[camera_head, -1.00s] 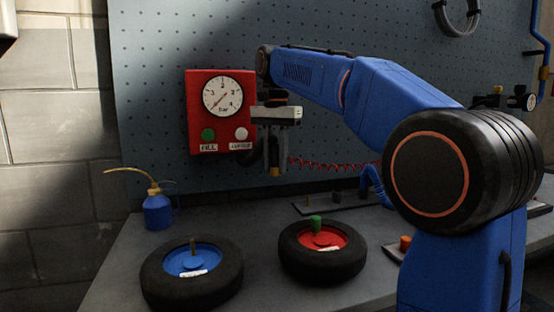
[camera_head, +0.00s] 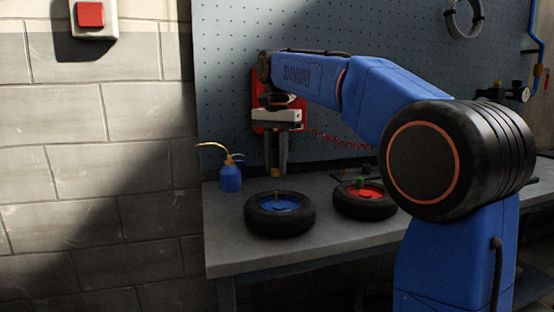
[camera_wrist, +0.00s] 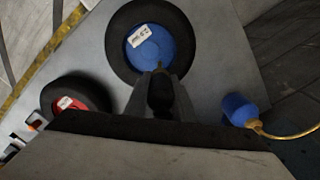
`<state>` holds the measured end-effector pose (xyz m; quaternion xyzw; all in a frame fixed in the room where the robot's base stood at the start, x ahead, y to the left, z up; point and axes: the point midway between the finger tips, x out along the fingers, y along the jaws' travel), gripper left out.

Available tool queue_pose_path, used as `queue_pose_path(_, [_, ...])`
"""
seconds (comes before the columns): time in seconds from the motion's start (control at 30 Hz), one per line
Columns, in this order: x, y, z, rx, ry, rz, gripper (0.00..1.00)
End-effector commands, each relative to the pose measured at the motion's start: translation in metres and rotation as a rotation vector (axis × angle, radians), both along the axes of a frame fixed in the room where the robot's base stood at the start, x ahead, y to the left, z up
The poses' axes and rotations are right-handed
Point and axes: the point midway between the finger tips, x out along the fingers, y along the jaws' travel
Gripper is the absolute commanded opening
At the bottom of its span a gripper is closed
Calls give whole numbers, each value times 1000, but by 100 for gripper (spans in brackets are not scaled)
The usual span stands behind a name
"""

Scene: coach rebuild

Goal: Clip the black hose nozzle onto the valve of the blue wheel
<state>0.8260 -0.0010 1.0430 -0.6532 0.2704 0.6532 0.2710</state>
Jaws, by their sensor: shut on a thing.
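My gripper (camera_head: 275,160) points down and is shut on the black nozzle (camera_wrist: 160,92), which shows dark between the fingers in the wrist view. In the head view, a yellowish tip shows below the fingers. The blue wheel (camera_head: 306,218), a black tyre with a blue hub, lies flat on the bench. Its short upright valve (camera_head: 277,196) appears just below the gripper in the head view, with a gap between. In the wrist view the blue wheel (camera_wrist: 118,58) is beyond the fingertips, and its valve is hidden or cannot be made out.
The red wheel (camera_head: 364,207) with a green-capped valve lies right of the blue one. A blue oil can (camera_head: 230,178) stands at the left. The red gauge box (camera_head: 258,88) is partly hidden behind my arm. A red coiled hose (camera_head: 335,140) runs rightward. The bench front (camera_head: 240,253) is bare.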

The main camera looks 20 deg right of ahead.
Motion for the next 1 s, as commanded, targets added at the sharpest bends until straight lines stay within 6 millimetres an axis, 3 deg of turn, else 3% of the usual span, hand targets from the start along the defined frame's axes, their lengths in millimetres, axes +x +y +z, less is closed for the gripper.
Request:
queue_pose_path(0.5, [0, 0, -36, 0, 0, 0, 0])
queue_pose_path(1.0, [0, 0, -41, 0, 0, 0, 0])
